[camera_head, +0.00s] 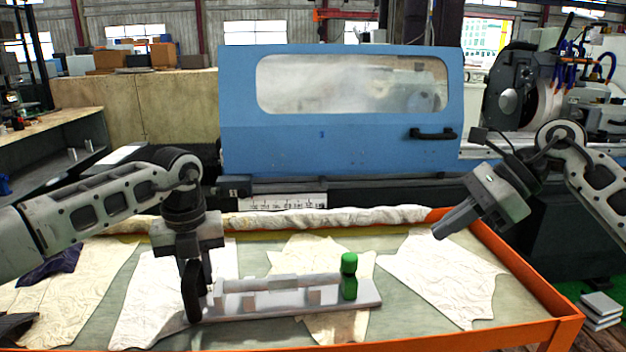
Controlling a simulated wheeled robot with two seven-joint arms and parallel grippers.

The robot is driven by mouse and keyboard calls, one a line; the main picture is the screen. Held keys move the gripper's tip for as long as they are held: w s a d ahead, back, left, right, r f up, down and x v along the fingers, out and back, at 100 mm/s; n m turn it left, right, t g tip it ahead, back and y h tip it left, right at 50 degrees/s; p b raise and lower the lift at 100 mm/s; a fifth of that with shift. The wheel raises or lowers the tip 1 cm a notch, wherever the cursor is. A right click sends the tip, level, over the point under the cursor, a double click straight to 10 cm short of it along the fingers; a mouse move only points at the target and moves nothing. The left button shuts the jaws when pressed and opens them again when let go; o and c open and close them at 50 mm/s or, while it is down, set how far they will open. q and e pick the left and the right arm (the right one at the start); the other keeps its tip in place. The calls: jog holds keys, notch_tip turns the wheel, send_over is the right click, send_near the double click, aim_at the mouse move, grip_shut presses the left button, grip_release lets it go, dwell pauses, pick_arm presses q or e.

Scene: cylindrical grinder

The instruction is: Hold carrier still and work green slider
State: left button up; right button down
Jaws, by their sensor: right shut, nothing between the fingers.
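The grey carrier (335,302) is a long flat base with a raised rail, lying on the table in front of me. The green slider (349,277), an upright green piece with a rounded top, stands at the carrier's right part. My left gripper (194,290) points down at the carrier's left end; its fingers overlap that end in the picture, and I cannot tell whether they grip it. My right gripper (438,234) is shut and empty, held above the table to the right of the green slider, tilted down to the left and apart from it.
The orange-edged table (520,277) holds several pale cloths, including one at the right (443,275). A rolled cloth (330,216) lies along the back. The blue machine door (340,138) stands behind the table. Room above the table between my grippers is free.

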pick_arm(q)
jog(key=o, duration=0.5)
jog(key=shift+r, duration=0.1)
notch_tip(320, 180, up, 12)
jog(key=shift+f, duration=0.1)
dwell(0.4)
